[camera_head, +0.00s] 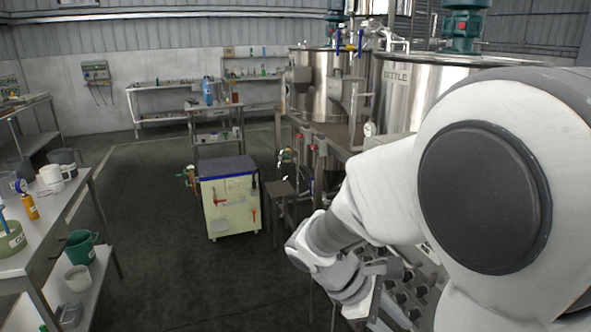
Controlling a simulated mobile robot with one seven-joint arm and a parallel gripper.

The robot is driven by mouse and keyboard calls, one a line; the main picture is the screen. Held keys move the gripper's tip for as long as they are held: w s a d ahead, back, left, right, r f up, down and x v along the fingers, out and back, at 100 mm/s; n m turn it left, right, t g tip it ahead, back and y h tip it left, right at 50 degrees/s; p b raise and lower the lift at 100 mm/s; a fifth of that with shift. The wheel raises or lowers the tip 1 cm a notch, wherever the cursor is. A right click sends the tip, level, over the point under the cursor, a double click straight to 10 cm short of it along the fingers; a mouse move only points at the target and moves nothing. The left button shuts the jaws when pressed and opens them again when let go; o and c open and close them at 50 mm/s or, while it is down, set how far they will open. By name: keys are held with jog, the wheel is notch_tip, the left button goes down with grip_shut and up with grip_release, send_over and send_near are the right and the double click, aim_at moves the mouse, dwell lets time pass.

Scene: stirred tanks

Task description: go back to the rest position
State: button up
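My arm fills the right side of the head view, white with a dark round joint cover. It bends down to my gripper (372,305) near the bottom of the picture, right of centre. The gripper's fingers are too small and partly cut off by the arm's own shape, so I cannot tell whether they are open or shut. I see nothing clearly held. A metal panel with dark round parts (410,290) lies just right of the gripper, partly hidden by my arm.
Steel tanks (328,85) stand on a frame behind my arm at right. A yellowish cabinet (230,200) stands mid-floor. Floor between bench and cabinet is clear.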

jog(key=s+a+r+m+t+y, duration=0.3)
jog(key=s+r+m+t+y, duration=0.4)
jog(key=r+m, duration=0.3)
jog(key=shift+s+a+r+m+y, duration=0.25)
jog(key=shift+s+m+y, duration=0.45)
jog(key=shift+m, duration=0.8)
